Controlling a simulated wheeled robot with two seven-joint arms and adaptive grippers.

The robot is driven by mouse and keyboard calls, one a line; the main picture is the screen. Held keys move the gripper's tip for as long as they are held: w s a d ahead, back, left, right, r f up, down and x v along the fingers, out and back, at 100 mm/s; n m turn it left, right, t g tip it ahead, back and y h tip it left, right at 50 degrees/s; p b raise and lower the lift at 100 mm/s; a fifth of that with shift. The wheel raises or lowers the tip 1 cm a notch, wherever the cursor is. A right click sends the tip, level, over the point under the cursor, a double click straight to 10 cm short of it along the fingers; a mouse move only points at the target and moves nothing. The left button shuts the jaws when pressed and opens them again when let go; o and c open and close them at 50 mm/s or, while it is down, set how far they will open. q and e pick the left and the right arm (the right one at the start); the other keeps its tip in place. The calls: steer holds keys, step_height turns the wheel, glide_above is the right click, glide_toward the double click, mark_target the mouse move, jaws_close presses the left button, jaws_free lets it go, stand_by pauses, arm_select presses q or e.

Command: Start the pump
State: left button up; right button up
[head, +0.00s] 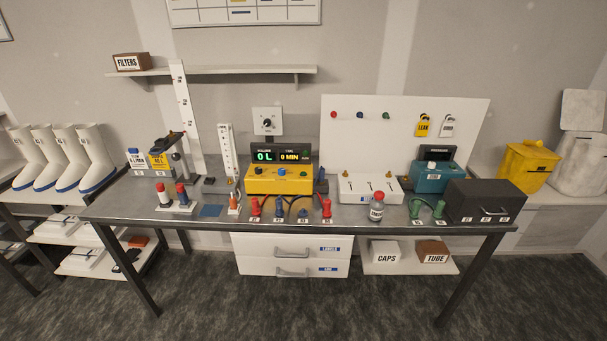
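A yellow unit (265,184) stands at the back middle of the metal bench (345,219). Its dark display (279,156) reads "0 L" and "0 MIN". Small controls, one of them blue (282,171), sit on its top. A teal device (430,181) with a dark panel stands at the right of the bench. I cannot tell from any readable label which of the two is the pump. Neither of my grippers is in view.
Red and blue connectors (279,208) with dark hoses stand before the yellow unit. A white switch box (366,187), a red-capped bottle (376,208), green connectors (429,210) and a black case (486,202) fill the right. Bare metal shows at the front edge.

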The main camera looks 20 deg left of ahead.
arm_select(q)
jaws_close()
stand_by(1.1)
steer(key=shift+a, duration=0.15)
